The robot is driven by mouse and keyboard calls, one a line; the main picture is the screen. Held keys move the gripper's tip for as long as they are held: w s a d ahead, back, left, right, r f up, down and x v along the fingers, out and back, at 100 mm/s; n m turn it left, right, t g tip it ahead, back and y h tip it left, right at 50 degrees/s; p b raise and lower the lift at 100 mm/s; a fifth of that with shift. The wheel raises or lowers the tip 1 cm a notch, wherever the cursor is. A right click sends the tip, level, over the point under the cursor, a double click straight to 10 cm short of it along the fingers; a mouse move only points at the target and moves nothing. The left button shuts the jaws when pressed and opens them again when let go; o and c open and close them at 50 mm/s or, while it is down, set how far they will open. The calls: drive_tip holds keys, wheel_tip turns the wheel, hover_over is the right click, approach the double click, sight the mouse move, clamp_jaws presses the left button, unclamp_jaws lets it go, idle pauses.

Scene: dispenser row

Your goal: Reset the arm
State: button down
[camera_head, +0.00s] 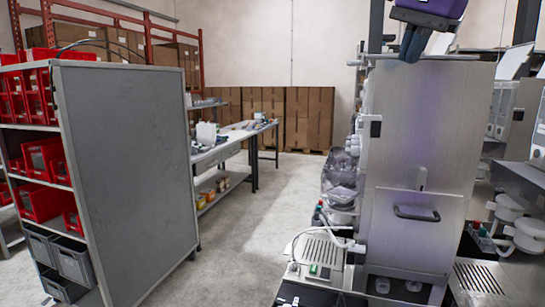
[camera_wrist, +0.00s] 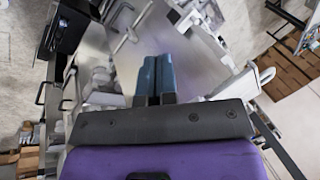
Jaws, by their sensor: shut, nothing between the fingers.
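My gripper (camera_head: 414,44) is at the top right of the head view, with a purple body and dark blue-grey fingers. It hangs in front of the upper edge of a tall metal dispenser cabinet (camera_head: 415,140). In the wrist view my gripper's two fingers (camera_wrist: 155,75) lie side by side, shut and empty. The wrist view is tilted, with metal panels and handles of the machines beyond the fingers. The rest of my arm is mostly outside the head view.
A grey shelf unit (camera_head: 130,175) with red bins (camera_head: 42,160) stands at the left. A long workbench (camera_head: 228,142) is behind it. Stacked cardboard boxes (camera_head: 300,112) line the back wall. Clear floor (camera_head: 245,225) runs between shelf and dispensers.

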drive_tip(key=s+d+f+n, duration=0.2)
drive_tip(key=s+f+n, duration=0.1)
drive_tip(key=s+f, duration=0.3)
drive_tip(key=s+d+f+n, duration=0.2)
drive_tip(key=s+f+n, duration=0.2)
drive_tip(key=s+f, duration=0.3)
drive_tip(key=s+d+f+n+h, duration=0.1)
drive_tip(key=s+d+f+n, duration=0.1)
drive_tip(key=s+f, duration=0.5)
wheel_tip(320, 180, down, 5)
drive_tip(key=shift+d+r+n+t, duration=0.1)
drive_tip(key=shift+d+n+t, duration=0.25)
drive_tip(key=shift+n, duration=0.35)
